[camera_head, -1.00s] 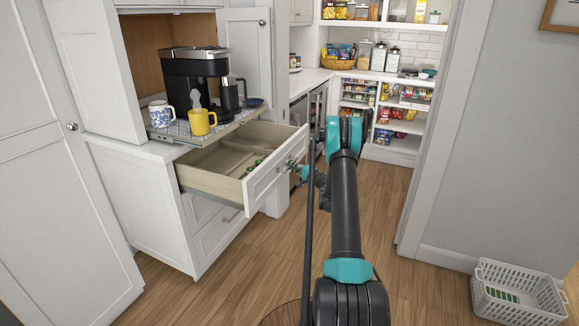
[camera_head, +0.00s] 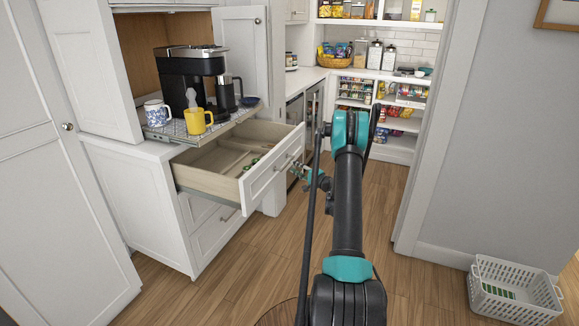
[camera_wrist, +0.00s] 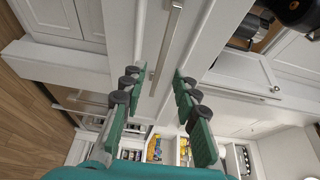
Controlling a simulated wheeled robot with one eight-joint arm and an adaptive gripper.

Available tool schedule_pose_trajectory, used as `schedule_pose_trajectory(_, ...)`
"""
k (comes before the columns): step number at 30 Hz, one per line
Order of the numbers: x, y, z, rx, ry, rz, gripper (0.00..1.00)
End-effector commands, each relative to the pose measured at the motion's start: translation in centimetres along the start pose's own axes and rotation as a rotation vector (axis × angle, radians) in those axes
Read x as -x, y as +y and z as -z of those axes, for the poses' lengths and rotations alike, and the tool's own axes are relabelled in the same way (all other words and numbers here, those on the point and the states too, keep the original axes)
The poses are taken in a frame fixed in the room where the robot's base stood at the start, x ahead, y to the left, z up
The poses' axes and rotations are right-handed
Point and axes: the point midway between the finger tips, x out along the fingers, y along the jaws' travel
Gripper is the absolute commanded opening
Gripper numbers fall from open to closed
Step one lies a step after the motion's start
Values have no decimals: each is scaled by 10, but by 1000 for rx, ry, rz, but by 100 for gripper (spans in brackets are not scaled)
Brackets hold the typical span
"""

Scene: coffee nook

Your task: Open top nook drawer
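The top nook drawer (camera_head: 262,186) is pulled well out of the white cabinet below the coffee maker, and its wooden inside shows. Its bar handle (camera_wrist: 172,32) is on the white front and also shows in the head view (camera_head: 288,160). My gripper (camera_wrist: 160,82) is open, with its green-padded fingers spread apart and nothing held between them. The handle lies ahead of the fingertips and appears clear of them. In the head view my gripper (camera_head: 305,173) is just right of the drawer front, partly hidden by my arm.
A coffee maker (camera_head: 192,76), a yellow mug (camera_head: 197,121) and a patterned mug (camera_head: 157,113) stand on a tray above the drawer. A lower drawer (camera_head: 218,232) is shut. A white basket (camera_head: 512,292) sits on the floor at right. Wood floor is clear in front.

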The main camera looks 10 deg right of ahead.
Motion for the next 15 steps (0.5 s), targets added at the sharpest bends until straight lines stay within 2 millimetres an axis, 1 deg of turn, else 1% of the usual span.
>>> schedule_pose_trajectory(1,11,0,1,0,2,0,30)
schedule_pose_trajectory(6,41,0,1,0,1,0,30)
schedule_pose_trajectory(10,54,0,0,0,-1,0,30)
schedule_pose_trajectory(15,62,0,0,0,-1,0,30)
